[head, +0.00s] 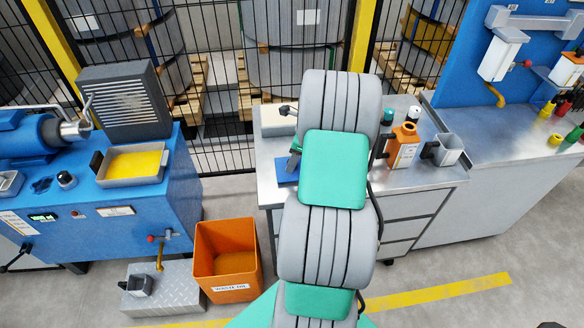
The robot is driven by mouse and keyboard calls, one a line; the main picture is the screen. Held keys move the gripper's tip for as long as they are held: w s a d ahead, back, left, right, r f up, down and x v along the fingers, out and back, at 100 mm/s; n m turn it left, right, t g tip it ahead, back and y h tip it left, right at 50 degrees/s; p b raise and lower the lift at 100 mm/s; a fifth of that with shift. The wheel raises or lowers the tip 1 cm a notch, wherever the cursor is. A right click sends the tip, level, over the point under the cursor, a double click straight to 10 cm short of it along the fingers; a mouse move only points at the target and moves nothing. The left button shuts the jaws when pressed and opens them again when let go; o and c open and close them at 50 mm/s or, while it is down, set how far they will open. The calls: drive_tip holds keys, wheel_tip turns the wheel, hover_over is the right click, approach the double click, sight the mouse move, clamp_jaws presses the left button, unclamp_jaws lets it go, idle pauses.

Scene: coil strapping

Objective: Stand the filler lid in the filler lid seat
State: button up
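I cannot identify the filler lid or its seat for certain. On top of the blue machine at the left, a small dark round cap with a pale top (66,180) stands upright. Beside it, to the left, is a dark cut-out recess (42,185) in the blue surface. The cap and the recess are apart. My grey and green arm rises through the middle of the view, in front of the steel workbench (262,150). My gripper is not visible, so I cannot see whether it holds anything.
A tray of yellow liquid (133,166) sits on the blue machine. An orange waste bin (227,262) and a metal step (172,290) stand on the floor. An orange bottle (402,147) and a metal cup (447,150) stand on the bench. Mesh fencing runs behind.

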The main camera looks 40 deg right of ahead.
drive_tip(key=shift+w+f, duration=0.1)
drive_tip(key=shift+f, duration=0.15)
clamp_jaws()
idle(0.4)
